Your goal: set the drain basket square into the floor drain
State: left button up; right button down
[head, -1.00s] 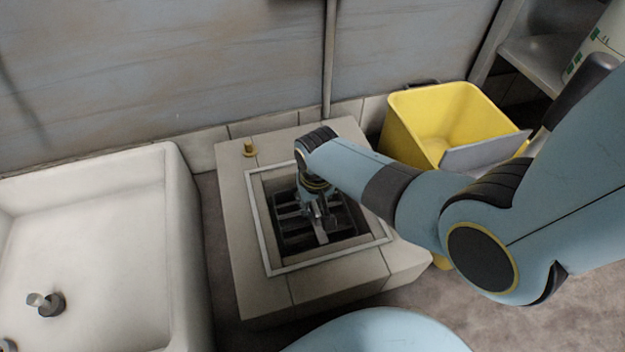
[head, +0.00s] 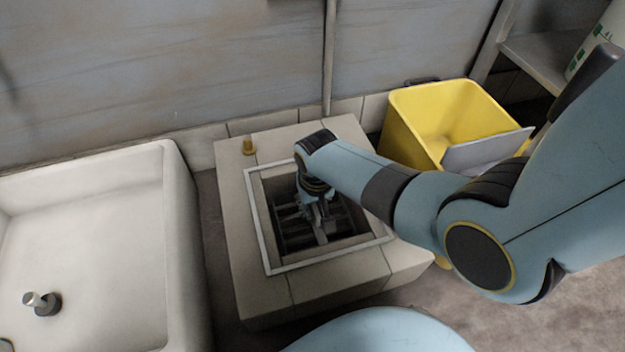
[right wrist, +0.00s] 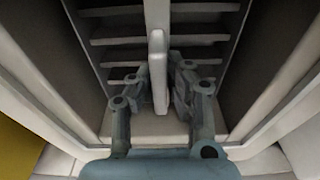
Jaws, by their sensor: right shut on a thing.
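The dark slatted drain basket (head: 292,236) is down inside the square opening of the floor drain (head: 268,262), which has a pale rim set in a tiled block. My right gripper (head: 320,214) reaches into the opening from above. In the right wrist view, its fingers (right wrist: 157,92) are shut on the basket's pale upright handle bar (right wrist: 158,60), with the slats (right wrist: 110,42) beyond. The basket looks roughly in line with the drain walls. Its lower edges are in shadow, so I cannot tell whether it rests on the bottom. My left gripper is not in view.
A white sink basin (head: 90,240) stands left of the drain block. A yellow bin (head: 440,115) with a grey panel (head: 487,150) stands behind right. A wall closes the back.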

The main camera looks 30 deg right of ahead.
jog(key=shift+f, duration=0.25)
dwell(0.3)
jog(key=c, duration=1.2)
grip_release()
jog(key=r, duration=0.4)
jog(key=s+r, duration=0.1)
jog(key=r, duration=0.7)
jog(key=shift+s+a+r, duration=0.1)
jog(key=shift+s+a, duration=0.15)
